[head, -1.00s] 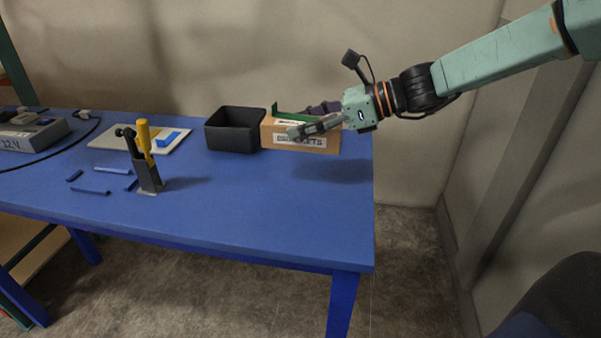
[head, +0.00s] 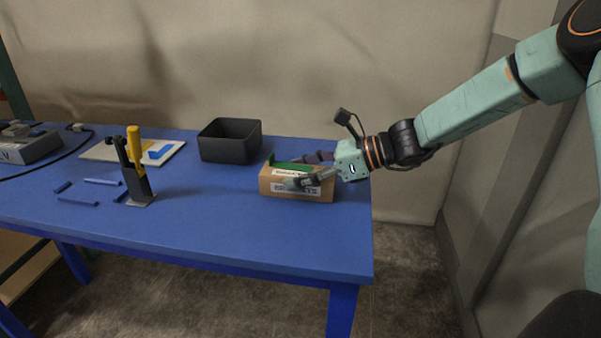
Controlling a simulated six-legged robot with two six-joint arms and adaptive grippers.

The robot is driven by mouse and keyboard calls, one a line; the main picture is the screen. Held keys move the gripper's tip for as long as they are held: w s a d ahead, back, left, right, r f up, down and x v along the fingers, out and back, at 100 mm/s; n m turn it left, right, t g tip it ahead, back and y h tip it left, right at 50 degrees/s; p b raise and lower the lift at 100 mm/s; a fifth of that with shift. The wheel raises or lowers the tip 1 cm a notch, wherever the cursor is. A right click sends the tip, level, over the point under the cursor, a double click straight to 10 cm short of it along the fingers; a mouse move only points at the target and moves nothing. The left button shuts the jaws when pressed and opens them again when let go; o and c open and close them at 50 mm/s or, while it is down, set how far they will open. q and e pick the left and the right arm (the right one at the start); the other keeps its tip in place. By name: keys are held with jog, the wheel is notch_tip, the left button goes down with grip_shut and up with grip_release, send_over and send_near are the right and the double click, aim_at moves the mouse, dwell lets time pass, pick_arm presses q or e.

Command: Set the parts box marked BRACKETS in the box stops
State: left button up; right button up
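The cardboard parts box marked BRACKETS (head: 268,189) is at the right end of the blue table, with a white label on its front and green at its top. My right gripper (head: 306,171) reaches it from the right, one finger across its front and the other behind. It appears shut on the box. The box looks low at the tabletop; whether its base touches is unclear. Several low blue strips, which look like the box stops (head: 78,200), lie around a bare patch at the left. My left gripper is not in view.
A black open bin (head: 229,148) stands behind the box. A holder with a hammer and yellow-handled tool (head: 138,185) stands between the strips and the box. A pale board (head: 110,152) and a grey unit with a cable (head: 30,150) are farther left. The middle front is clear.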

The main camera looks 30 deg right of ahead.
jog(key=shift+o, duration=1.4)
jog(key=shift+s+a+r, duration=0.2)
jog(key=shift+s+r, duration=0.05)
jog(key=shift+s, duration=0.05)
jog(key=shift+w+d+f, duration=0.2)
jog(key=shift+w, duration=0.05)
jog(key=shift+s+d+r, duration=0.15)
jog(key=shift+r, duration=0.05)
jog(key=p+v, duration=0.4)
jog(key=v, duration=0.1)
jog(key=shift+r, duration=0.2)
jog(key=p+v, duration=0.3)
jog(key=shift+s+r, duration=0.1)
jog(key=shift+s, duration=0.05)
jog(key=p+v, duration=0.2)
jog(key=p, duration=0.1)
jog(key=shift+d, duration=0.2)
jog(key=shift+s+d+p, duration=0.25)
jog(key=shift+s+p, duration=0.15)
jog(key=shift+p, duration=0.15)
